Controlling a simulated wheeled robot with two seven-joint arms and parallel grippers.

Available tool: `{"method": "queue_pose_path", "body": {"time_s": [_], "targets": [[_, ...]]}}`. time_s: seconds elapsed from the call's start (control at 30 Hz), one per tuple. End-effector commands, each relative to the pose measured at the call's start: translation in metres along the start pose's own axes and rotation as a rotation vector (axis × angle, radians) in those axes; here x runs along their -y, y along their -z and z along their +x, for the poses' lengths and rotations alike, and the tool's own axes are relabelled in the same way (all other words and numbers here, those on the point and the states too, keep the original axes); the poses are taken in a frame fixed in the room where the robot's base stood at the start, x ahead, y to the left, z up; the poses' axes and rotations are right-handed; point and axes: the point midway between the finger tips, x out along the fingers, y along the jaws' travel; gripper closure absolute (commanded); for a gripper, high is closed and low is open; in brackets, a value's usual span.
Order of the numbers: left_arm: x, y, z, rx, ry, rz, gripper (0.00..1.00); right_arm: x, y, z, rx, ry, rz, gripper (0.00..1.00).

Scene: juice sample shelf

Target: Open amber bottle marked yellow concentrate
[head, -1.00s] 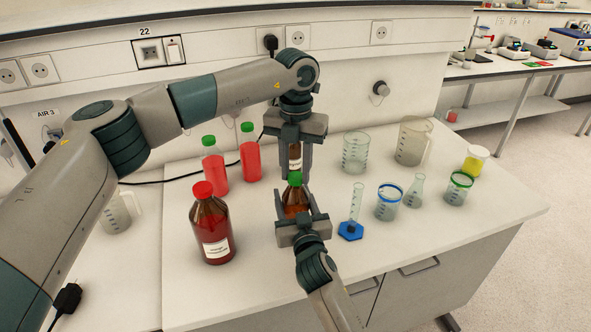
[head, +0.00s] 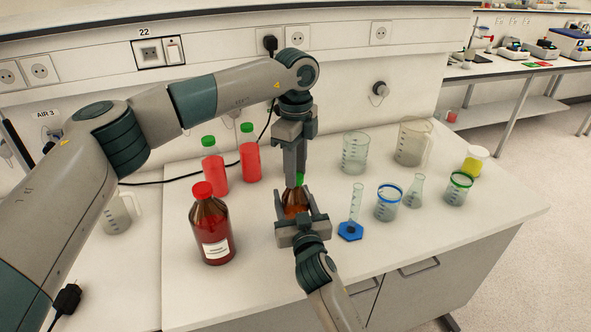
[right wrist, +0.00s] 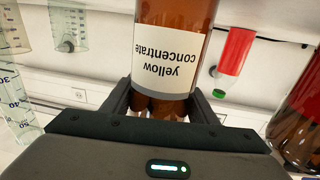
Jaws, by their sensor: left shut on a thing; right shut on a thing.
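An amber bottle with a green cap stands upright on the bench in the middle of the head view, its body (head: 295,204) partly hidden by my grippers. In the right wrist view the bottle (right wrist: 178,12) appears upside down, its white label reading "yellow concentrate". My right gripper (head: 301,212) is shut around its body from the front; its fingers also show in the right wrist view (right wrist: 163,108). My left gripper (head: 296,174) points down from above, shut on the green cap (head: 299,179). The cap is partly covered and appears at the bottle's top.
A large red-capped amber bottle (head: 211,230) stands to the left, with two red-liquid bottles (head: 215,174) (head: 250,162) behind. To the right are a blue-based cylinder (head: 351,230), beakers (head: 388,205) (head: 355,153), a flask (head: 415,190) and a jug (head: 411,142). The front bench is clear.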

Motion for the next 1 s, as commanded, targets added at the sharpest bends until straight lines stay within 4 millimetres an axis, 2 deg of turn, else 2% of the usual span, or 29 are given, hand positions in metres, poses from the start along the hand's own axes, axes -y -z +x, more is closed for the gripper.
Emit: {"method": "queue_pose_path", "body": {"time_s": [0.33,0.37,0.4,0.43,0.77,1.0], "targets": [[0.001,-0.001,0.0,0.001,0.002,-0.039,0.97,0.0,0.0,0.0,0.0,0.001,0.0,1.0],[0.001,-0.001,0.0,0.001,0.002,-0.039,0.65,0.0,0.0,0.0,0.0,0.001,0.0,1.0],[0.001,-0.001,0.0,0.001,0.002,-0.039,0.56,0.0,0.0,0.0,0.0,0.001,0.0,1.0],[0.001,-0.001,0.0,0.001,0.002,-0.038,0.51,0.0,0.0,0.0,0.0,0.001,0.0,1.0],[0.0,0.0,-0.002,0.0,0.001,-0.036,0.51,0.0,0.0,0.0,0.0,0.0,0.0,1.0],[0.001,0.0,-0.022,0.001,0.004,-0.036,0.51,0.0,0.0,0.0,0.0,0.0,0.0,1.0]]}}
